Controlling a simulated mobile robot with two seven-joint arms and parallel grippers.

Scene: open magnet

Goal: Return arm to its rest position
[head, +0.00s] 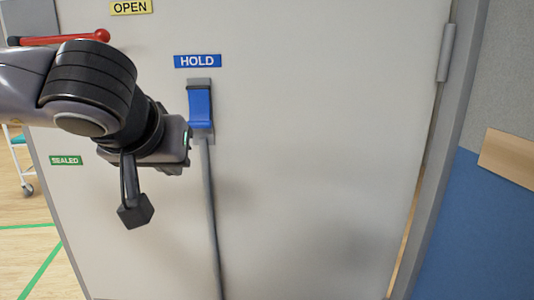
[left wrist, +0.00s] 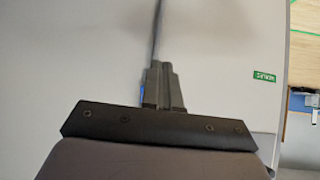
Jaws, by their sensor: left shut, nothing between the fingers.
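My left arm comes in from the left in the head view, in front of a pale door (head: 320,150). My left gripper (left wrist: 162,68) shows in the left wrist view with its two dark fingers together and nothing between them. In the head view its fingers are mostly hidden behind the wrist body, which is just left of the blue latch (head: 200,107) under the HOLD label (head: 197,61). I cannot tell whether the fingers touch the latch or the door. A grey rod (head: 210,200) runs down from the latch. My right gripper is not in view.
A red handle (head: 60,39) lies near the yellow OPEN label (head: 131,7), just above my arm. A green SEALED label (head: 66,160) is at lower left. The door's hinge (head: 446,52) and frame stand at right, beside a blue wall panel (head: 475,235). Floor shows at lower left.

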